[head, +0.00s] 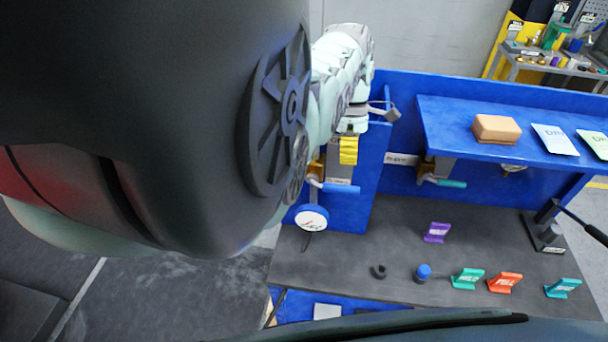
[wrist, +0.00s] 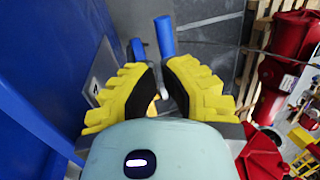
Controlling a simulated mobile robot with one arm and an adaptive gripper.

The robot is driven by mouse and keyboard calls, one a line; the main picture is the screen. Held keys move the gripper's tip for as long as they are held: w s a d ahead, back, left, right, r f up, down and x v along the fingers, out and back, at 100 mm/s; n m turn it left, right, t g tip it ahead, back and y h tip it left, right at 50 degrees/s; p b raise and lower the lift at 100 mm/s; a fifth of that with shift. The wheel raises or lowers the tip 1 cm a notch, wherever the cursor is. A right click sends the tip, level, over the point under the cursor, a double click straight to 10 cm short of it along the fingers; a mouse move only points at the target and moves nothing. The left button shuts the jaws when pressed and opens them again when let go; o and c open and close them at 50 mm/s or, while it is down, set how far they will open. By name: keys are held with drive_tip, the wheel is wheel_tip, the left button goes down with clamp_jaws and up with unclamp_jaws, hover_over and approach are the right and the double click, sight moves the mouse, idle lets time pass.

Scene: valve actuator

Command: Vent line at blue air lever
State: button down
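The blue air lever (head: 341,188) sticks out from brass valve fittings on the blue panel, just above the round white gauge in the head view. My gripper (head: 348,150), with yellow fingers, is just above the lever in that view. In the wrist view my gripper (wrist: 158,75) has its black-padded fingers apart with a gap between them. A blue handle (wrist: 166,34) shows beyond the fingertips, with a second blue piece (wrist: 138,50) to its left. A bit of brass shows in the gap. I see no contact with the lever.
A round gauge (head: 312,218) hangs below the lever. A teal-handled valve (head: 444,182) is to the right, under a blue shelf (head: 450,125). Several coloured tags and a blue-capped part (head: 423,272) are on the dark bench top (head: 350,265). Red equipment (wrist: 285,70) is right in the wrist view.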

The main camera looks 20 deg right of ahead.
drive_tip(key=b+v, duration=0.2)
drive_tip(key=v, duration=0.5)
drive_tip(key=shift+w+a+r, duration=0.15)
drive_tip(key=shift+w, duration=0.15)
